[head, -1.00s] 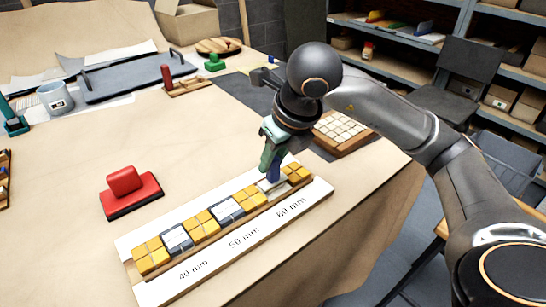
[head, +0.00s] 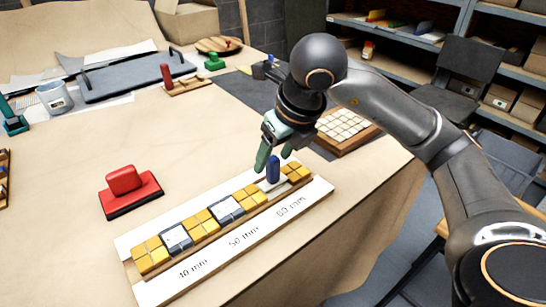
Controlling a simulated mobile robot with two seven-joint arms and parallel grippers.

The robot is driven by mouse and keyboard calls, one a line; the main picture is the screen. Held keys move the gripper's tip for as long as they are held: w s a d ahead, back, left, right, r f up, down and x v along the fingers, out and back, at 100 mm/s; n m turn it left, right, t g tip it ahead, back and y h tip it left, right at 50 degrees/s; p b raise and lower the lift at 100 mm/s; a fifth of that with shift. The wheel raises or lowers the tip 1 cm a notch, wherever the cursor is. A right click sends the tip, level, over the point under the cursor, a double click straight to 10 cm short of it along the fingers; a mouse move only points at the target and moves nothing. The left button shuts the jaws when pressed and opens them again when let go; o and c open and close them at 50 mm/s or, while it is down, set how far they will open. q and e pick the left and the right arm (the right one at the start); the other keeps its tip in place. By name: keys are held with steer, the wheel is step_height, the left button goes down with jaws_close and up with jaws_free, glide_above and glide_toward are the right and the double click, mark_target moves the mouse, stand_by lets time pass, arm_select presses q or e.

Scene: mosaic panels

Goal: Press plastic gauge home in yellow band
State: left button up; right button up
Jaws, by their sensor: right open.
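A board of yellow tile blocks in a wooden tray (head: 210,232) lies along the front of the table, over a white strip marked 40 mm, 50 mm and 60 mm. A blue upright gauge handle (head: 273,171) stands in the gap between the two rightmost yellow blocks (head: 295,172), near the 60 mm mark. Its foot is a pale plate; I cannot tell how deep it sits. My left gripper is out of view.
A red block-shaped tool (head: 130,191) stands left of the board. A tray of white tiles (head: 346,131) lies behind on the right. A mug (head: 55,98) and a dark handled board (head: 138,78) are farther back. The table between is clear.

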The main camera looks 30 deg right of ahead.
arm_select(q)
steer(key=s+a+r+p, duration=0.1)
steer(key=p, duration=0.2)
arm_select(e)
steer(key=v, duration=1.1)
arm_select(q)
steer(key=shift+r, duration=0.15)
